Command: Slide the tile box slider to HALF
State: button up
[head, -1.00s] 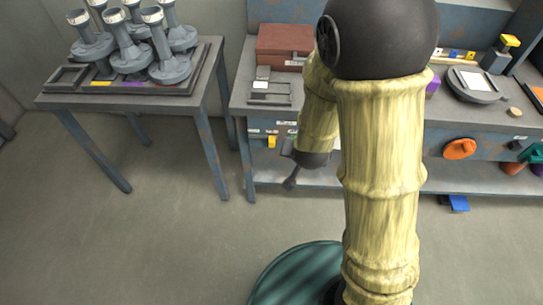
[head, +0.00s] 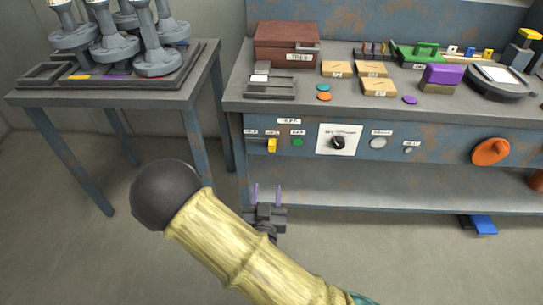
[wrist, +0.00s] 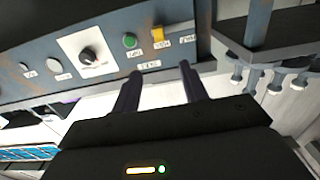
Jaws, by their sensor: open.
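A small yellow handle (head: 272,145) sticks out at the left of the blue bench's front panel, and it looks like a slider. It also shows in the wrist view (wrist: 157,36). Small labels surround it, too small to read surely. A brown box (head: 287,44) with a white label, apparently TILES, sits on the bench above. My gripper (head: 266,193) is below and in front of the handle, fingers pointing at the panel. In the wrist view its two fingers (wrist: 160,72) are apart with nothing between them, clear of the handle.
A green button (head: 297,142), a black knob on a white plate (head: 338,142) and an orange wheel (head: 490,151) line the panel. A lower shelf (head: 400,187) runs beneath. A side table (head: 200,75) with grey stands is at left.

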jog(key=shift+w, duration=0.15)
jog(key=b, duration=0.4)
send_near(272, 147)
jog(key=w, duration=0.9)
jog(key=shift+w+d+f, duration=0.1)
jog(key=shift+w, duration=0.25)
jog(key=shift+c, duration=0.2)
grip_shut()
